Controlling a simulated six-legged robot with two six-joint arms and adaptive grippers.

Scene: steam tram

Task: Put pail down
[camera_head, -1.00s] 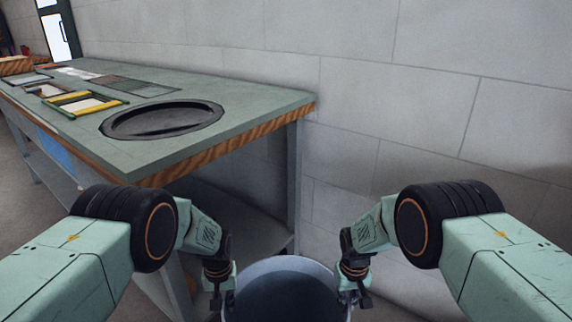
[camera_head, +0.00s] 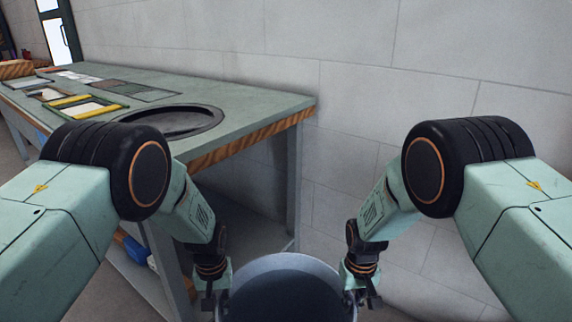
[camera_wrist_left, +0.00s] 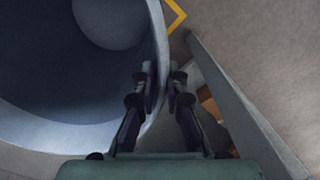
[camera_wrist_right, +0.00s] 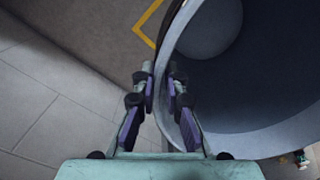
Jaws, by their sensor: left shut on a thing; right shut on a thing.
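A large grey-blue pail (camera_head: 284,268) is between my two grippers at the bottom of the head view, its lower part cut off by the picture edge. Its open mouth faces up and its inside looks dark and empty. My left gripper (camera_head: 208,302) is shut on the pail's left rim; the left wrist view shows the fingers (camera_wrist_left: 161,85) on either side of the wall. My right gripper (camera_head: 362,298) is shut on the right rim, and the right wrist view shows its fingers (camera_wrist_right: 160,85) around the wall. I cannot tell whether the pail's base touches the floor.
A workbench (camera_head: 235,130) stands at the left with a round dark tray (camera_head: 175,120) and several frames on top. A grey block wall (camera_head: 400,60) is behind and to the right. A yellow floor line (camera_wrist_right: 147,22) shows beside the pail. A bench leg is close to the left gripper.

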